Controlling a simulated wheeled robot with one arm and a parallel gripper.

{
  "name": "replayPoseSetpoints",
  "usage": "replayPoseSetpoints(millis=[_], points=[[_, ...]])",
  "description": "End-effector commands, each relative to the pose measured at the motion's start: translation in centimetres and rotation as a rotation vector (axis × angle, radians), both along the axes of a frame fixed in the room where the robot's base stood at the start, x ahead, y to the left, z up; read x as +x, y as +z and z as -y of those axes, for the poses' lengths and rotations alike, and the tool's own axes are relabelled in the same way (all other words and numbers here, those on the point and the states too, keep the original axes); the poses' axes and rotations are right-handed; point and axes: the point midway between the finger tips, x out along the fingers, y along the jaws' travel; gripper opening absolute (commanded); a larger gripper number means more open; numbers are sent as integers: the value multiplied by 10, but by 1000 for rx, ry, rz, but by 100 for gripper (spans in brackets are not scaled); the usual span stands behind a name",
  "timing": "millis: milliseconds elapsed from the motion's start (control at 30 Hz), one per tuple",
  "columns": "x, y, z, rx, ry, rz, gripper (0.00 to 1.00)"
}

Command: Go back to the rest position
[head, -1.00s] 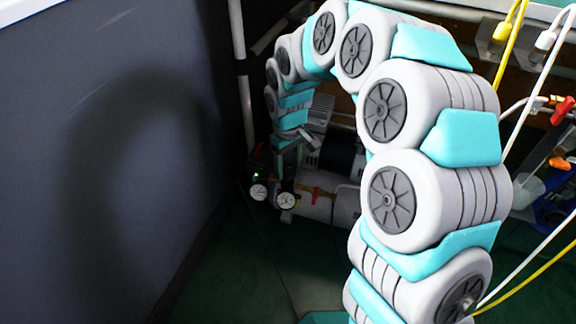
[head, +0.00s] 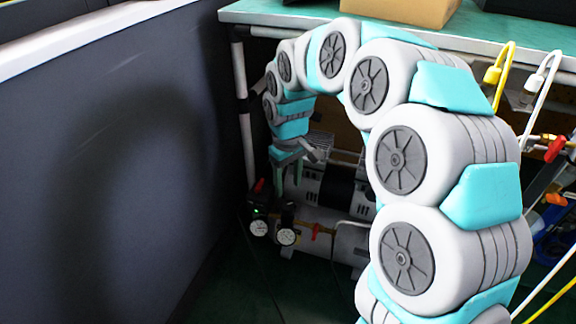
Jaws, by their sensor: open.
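My gripper (head: 287,182) hangs at the end of my arched arm, fingers pointing down, in the middle of the head view. Its teal fingers are apart, and I see nothing held between them. Just below it stands the valve positioner (head: 259,210), a small dark unit with a green light, a red part and two round white gauges (head: 286,237). The fingertips are close above or in front of this unit; I cannot tell whether they touch it.
A grey compressor tank (head: 325,228) lies behind the gauges, under a workbench (head: 285,18) with a cardboard box (head: 400,10) on top. A dark wall panel (head: 100,170) stands close on the left. Yellow and white hoses (head: 495,75) hang at right. Dark green floor (head: 235,285) is clear in front.

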Motion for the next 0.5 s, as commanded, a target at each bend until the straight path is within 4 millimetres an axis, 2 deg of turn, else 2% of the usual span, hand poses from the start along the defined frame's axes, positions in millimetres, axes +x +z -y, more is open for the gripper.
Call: replayPoseSetpoints(millis=[167, 267, 367, 500], points=[[-2, 3, 1, 0, -3, -1, 58], [-12, 15, 9, 2, -19, -4, 58], [-33, 37, 23, 2, -55, -13, 58], [-77, 70, 51, -4, -128, -32, 58]])
